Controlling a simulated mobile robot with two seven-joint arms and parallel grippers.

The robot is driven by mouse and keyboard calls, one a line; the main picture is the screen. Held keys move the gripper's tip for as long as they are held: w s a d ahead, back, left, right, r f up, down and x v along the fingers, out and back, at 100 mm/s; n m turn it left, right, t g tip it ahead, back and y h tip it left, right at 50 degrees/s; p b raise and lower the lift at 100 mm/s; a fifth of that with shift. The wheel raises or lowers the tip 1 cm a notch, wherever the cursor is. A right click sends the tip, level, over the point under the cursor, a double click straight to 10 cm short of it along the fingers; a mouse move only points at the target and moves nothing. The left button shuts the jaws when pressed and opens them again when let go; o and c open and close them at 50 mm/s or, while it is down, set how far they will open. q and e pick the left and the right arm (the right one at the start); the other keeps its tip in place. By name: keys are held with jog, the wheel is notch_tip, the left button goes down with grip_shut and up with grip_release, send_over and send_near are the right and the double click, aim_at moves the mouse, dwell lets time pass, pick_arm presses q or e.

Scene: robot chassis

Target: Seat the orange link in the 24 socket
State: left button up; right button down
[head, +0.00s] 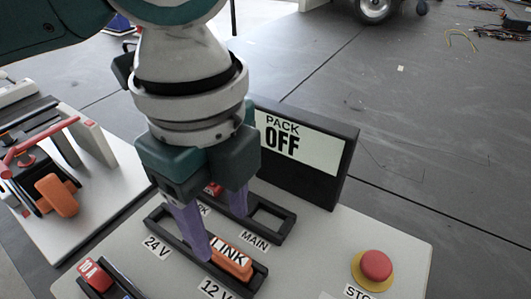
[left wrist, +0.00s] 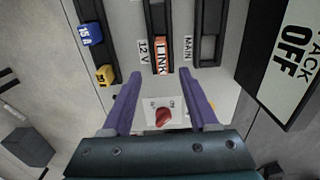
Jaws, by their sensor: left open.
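The orange link (head: 232,260), marked LINK, lies in the black two-position strip (head: 157,222) at the end by the 12 V label (head: 215,289). The other end, by the 24 V label (head: 157,247), looks empty where it shows. My left gripper (head: 222,235) is open, its purple fingers pointing down at the link. In the left wrist view the link (left wrist: 162,55) shows between and just beyond the open fingertips (left wrist: 159,73). I cannot tell whether the fingers touch it. Part of the strip is hidden behind the gripper.
A PACK OFF display (head: 300,150) stands behind the MAIN strip (head: 268,222). A red stop button (head: 376,265) is at right. A fuse strip with a red 10 A fuse (head: 95,275) is at front left. A red knob (left wrist: 163,117) shows in the left wrist view.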

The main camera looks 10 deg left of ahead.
aim_at(233, 254)
pick_arm(q)
notch_tip(233, 254, down, 3)
jog(key=shift+s+r, duration=0.1)
jog(key=f, duration=0.2)
jog(key=f+b, duration=0.1)
jog(key=f, duration=0.2)
jog(key=shift+d+f, duration=0.3)
jog(key=shift+f, duration=0.1)
jog(key=shift+c, duration=0.2)
grip_shut()
